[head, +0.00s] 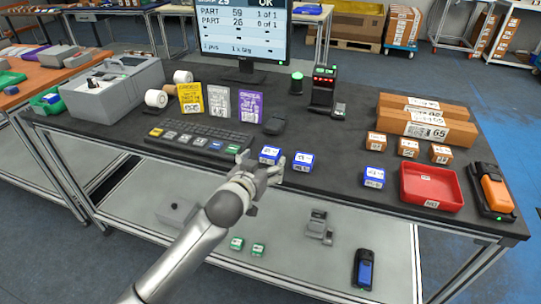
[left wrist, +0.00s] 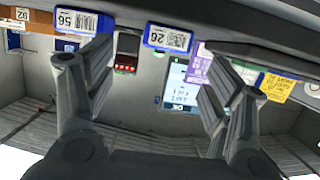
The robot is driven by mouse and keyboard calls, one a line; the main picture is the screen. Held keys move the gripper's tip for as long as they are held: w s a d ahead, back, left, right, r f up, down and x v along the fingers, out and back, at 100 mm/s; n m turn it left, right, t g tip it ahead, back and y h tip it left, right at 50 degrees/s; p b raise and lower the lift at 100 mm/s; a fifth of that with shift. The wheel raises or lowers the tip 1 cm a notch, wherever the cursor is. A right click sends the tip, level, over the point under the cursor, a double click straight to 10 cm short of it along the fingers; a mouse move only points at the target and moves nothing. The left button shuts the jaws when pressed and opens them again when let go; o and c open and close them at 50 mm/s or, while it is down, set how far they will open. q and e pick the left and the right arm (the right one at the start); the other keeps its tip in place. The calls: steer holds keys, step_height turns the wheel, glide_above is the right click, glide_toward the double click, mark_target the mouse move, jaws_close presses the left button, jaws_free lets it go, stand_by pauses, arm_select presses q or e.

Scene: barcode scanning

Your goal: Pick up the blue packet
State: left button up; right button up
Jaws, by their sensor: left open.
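Several small blue packets with white labels lie on the dark table in the head view. One blue packet (head: 269,155) is just beyond my left gripper (head: 262,168), a second blue packet (head: 303,162) is right of it, and a third (head: 374,176) is farther right near the red tray. My left gripper is open and empty at the table's front edge. In the left wrist view, a packet labelled 26 (left wrist: 168,39) shows between the spread fingers (left wrist: 155,62), ahead of them, and a packet labelled 56 (left wrist: 77,21) is by the left finger. My right gripper is not in view.
A keyboard (head: 198,140) lies left of the packets, with a mouse (head: 275,124) behind them. A red tray (head: 431,187), small orange boxes (head: 408,147) and a handheld device (head: 492,190) are at the right. A scanner stand (head: 322,90) and monitor (head: 243,30) stand behind.

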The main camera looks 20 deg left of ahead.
mark_target(270, 152)
arm_select(q)
steer(key=shift+a+p+x, duration=0.15)
steer(key=shift+p+x, duration=0.05)
steer(key=shift+x, duration=1.35)
steer(key=shift+a+p+x, duration=0.1)
steer(key=shift+p+x, duration=0.05)
steer(key=shift+x, duration=1.45)
steer(key=shift+r, duration=0.1)
steer(key=shift+c, duration=0.3)
steer(key=c, duration=1.2)
